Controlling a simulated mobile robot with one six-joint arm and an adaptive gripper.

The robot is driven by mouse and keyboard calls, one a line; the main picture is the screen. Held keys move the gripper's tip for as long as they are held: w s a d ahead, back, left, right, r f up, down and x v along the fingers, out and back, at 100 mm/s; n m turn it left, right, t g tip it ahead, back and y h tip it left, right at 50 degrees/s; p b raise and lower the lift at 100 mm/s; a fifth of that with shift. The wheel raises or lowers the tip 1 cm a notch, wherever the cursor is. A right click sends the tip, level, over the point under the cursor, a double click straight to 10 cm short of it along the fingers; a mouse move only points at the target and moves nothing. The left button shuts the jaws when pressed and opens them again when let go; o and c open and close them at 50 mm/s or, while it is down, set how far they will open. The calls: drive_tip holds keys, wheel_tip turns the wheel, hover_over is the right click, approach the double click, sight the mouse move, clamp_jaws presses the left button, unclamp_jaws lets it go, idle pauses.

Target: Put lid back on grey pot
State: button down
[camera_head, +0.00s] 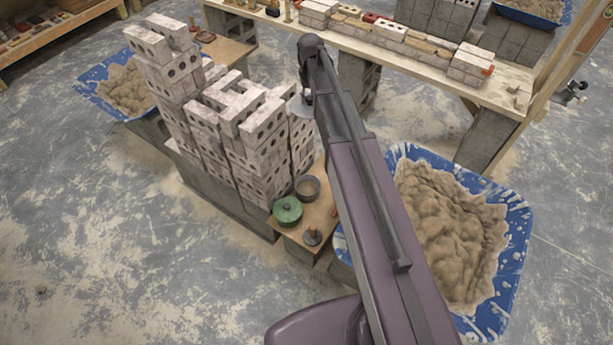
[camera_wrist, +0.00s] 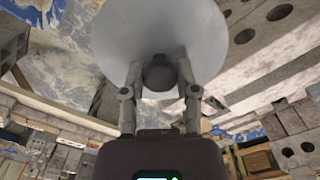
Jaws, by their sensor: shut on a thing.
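A grey pot (camera_head: 307,187), open at the top, stands on a small wooden board beside the brick stack. My gripper (camera_wrist: 160,72) is shut on the dark knob of a round, pale grey lid (camera_wrist: 160,30), one finger on each side of the knob. The lid's disc spreads beyond the fingertips in the wrist view. In the head view the lid (camera_head: 301,108) shows partly at the end of my arm, in front of the brick stack in the picture and well above the pot in the image. The gripper itself is mostly hidden there.
A green pot (camera_head: 288,211) with its lid on stands next to the grey pot. A small dark knobbed object (camera_head: 313,237) is on the board's front. Stacked perforated bricks (camera_head: 225,115) rise left of the pots. A blue mortar tub (camera_head: 519,235) stands at right.

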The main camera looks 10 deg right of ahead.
wheel_tip(320, 180, down, 43)
drive_tip(key=w+n+b, duration=0.1)
drive_tip(key=b, duration=4)
drive_tip(key=shift+w+b, duration=0.35)
drive_tip(key=shift+w, duration=0.05)
drive_tip(key=shift+a+f, duration=0.1)
wheel_tip(320, 180, down, 6)
drive_tip(key=b, duration=0.6)
drive_tip(key=shift+f+b, duration=0.25)
drive_tip(key=shift+b, duration=0.1)
drive_tip(key=shift+c, duration=1.4)
unclamp_jaws()
